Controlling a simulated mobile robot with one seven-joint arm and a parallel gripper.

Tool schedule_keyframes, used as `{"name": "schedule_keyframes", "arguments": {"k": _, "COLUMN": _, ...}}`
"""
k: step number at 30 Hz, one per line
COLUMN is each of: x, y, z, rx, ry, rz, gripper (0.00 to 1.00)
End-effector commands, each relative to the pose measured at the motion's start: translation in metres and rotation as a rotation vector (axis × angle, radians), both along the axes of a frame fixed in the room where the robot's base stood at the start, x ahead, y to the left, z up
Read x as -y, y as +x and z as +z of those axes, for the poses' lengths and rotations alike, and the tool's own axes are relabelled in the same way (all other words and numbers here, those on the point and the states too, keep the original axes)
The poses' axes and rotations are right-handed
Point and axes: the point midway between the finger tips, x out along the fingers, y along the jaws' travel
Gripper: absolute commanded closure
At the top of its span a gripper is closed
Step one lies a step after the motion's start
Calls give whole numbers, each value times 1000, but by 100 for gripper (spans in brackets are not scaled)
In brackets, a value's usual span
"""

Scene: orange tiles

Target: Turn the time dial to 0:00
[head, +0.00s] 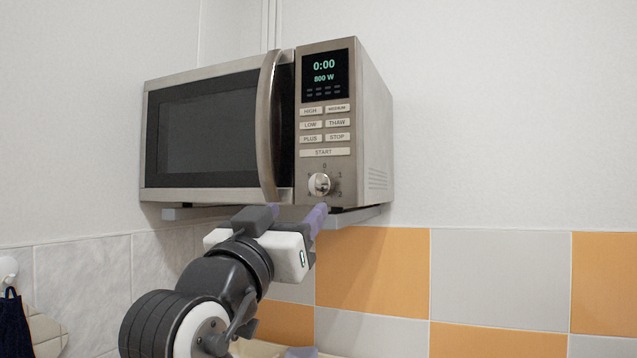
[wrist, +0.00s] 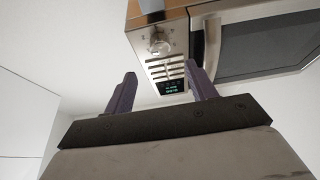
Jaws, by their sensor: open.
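The microwave (head: 375,140) stands on a wall shelf with its door shut. Its time dial (head: 320,184) is a round metal knob low on the control panel, with marks 0, 1 and 2 around it. The display (head: 324,75) reads 0:00 and 800 W. My gripper (head: 297,214) is open and empty, just below the panel's lower edge and apart from the dial. In the wrist view, the dial (wrist: 160,45) shows beyond my gripper (wrist: 163,88), between and past the two purple fingers. The dial's exact pointer direction is too small to tell.
The door handle (head: 268,125) is a tall curved bar left of the panel. Several buttons, with START (head: 323,153) lowest, sit above the dial. The shelf (head: 355,217) runs under the microwave near my gripper. The space right of the microwave is free.

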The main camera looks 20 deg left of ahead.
Motion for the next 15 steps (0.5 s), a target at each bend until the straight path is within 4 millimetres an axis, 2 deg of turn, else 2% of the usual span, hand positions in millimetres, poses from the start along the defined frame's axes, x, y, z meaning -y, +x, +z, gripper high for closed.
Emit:
{"name": "schedule_keyframes", "arguments": {"k": 1, "x": 1, "y": 12, "z": 8, "rx": -4, "ry": -2, "rz": -2, "gripper": 44}}
{"name": "schedule_keyframes", "arguments": {"k": 6, "x": 2, "y": 45, "z": 22, "rx": -3, "ry": 0, "rz": -1, "gripper": 44}}
{"name": "schedule_keyframes", "arguments": {"k": 12, "x": 2, "y": 74, "z": 33, "rx": -2, "ry": -1, "rz": 1, "gripper": 44}}
{"name": "schedule_keyframes", "arguments": {"k": 15, "x": 2, "y": 82, "z": 35, "rx": -1, "ry": -1, "rz": 1, "gripper": 44}}
